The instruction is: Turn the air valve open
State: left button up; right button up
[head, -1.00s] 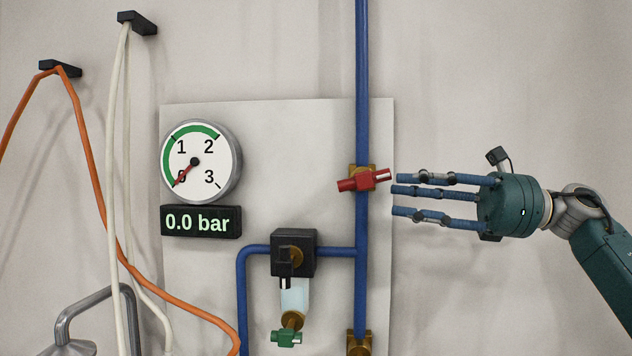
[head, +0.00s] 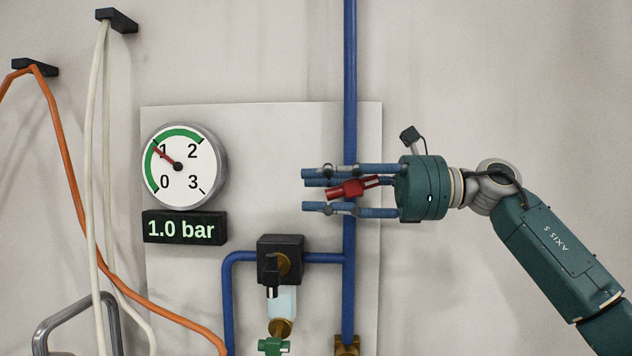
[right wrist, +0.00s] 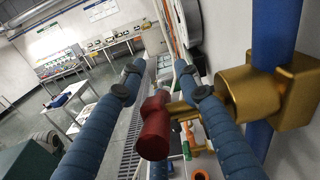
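The red handle of the air valve (head: 347,190) lies across the blue vertical pipe (head: 349,80), its right end a little higher. The gauge needle (head: 165,158) is by the 1, and the display (head: 184,228) reads 1.0 bar. My right gripper (head: 308,190) reaches in from the right, fingers apart, above and below the handle. In the right wrist view the red handle (right wrist: 155,128) sits between two blue fingers with a gap at the left; the brass valve body (right wrist: 245,92) is at the right. Contact is unclear. My left gripper is not in view.
A black regulator (head: 280,258) with a clear bowl and green drain tap (head: 273,346) sits below left of the valve. Orange (head: 62,140) and white hoses hang at the left. Wall to the right is bare. Workbenches (right wrist: 110,47) stand far off in the wrist view.

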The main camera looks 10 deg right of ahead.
jog(key=shift+a, duration=0.3)
jog(key=shift+c, duration=0.2)
